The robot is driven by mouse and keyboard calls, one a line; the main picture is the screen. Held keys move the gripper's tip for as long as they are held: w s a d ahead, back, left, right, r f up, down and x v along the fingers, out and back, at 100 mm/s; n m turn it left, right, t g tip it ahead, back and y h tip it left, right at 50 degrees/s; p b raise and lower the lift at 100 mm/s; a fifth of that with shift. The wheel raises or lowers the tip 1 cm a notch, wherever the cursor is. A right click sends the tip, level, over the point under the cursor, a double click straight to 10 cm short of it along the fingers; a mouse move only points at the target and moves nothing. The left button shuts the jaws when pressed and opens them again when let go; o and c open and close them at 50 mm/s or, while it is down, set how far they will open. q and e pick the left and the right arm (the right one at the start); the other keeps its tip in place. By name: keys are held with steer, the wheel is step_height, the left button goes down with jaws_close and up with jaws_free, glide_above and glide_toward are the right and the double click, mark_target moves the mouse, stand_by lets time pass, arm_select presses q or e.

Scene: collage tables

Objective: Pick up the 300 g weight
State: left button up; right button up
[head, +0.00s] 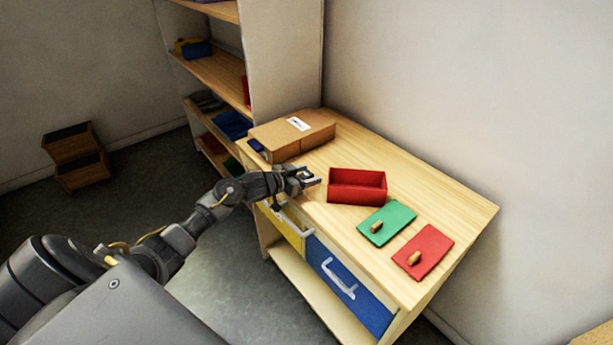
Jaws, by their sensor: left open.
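My left gripper (309,178) is open, over the front edge of the wooden table, just left of an open red box (357,187). A small light grey patch shows at the fingers, too small to tell whether it is a weight or part of the gripper. I cannot make out the 300 g weight for certain; the gripper hides the tabletop under it. My right gripper is not in view.
A brown cardboard box (291,135) stands at the table's back left. A green lid (387,223) and a red lid (423,251), with wooden knobs, lie right of the red box. A yellow drawer (283,224) and a blue drawer (345,287) are below. Shelves (222,78) stand behind.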

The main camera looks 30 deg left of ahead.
arm_select(q)
steer(key=shift+x, duration=0.85)
steer(key=c, duration=1.2)
jaws_close()
steer(key=shift+r, duration=0.15)
